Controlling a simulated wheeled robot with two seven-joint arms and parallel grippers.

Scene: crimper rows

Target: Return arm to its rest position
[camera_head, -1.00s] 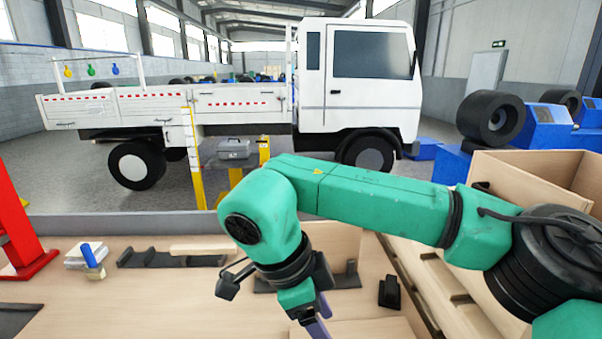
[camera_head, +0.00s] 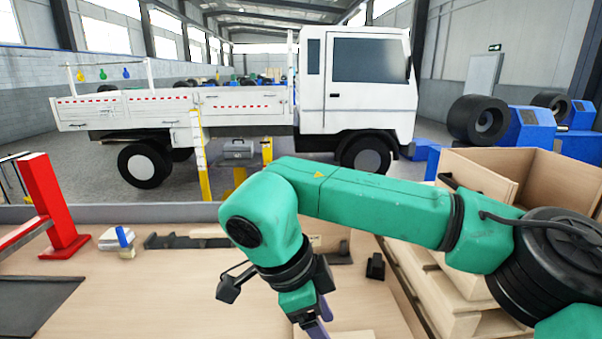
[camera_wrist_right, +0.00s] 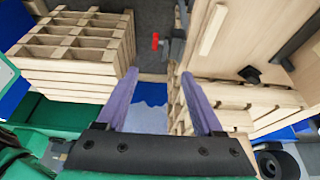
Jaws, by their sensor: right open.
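My right arm, green with black joints, reaches across the head view from the right edge and bends down at the middle. My right gripper (camera_head: 316,326) points down over the workbench near the bottom of the head view, its tips cut off by the frame. In the right wrist view my right gripper (camera_wrist_right: 165,100) shows two purple fingers spread apart, with nothing between them. Below the fingers are a grey-blue patch and wooden pallets (camera_wrist_right: 70,50). My left gripper is not in the head view.
The wooden bench (camera_head: 160,290) carries a red stand (camera_head: 50,205), a blue-handled item (camera_head: 123,238), a dark rack (camera_head: 185,241) and a small black block (camera_head: 375,266). An open wooden crate (camera_head: 485,180) stands at the right. A white truck (camera_head: 355,95) is behind.

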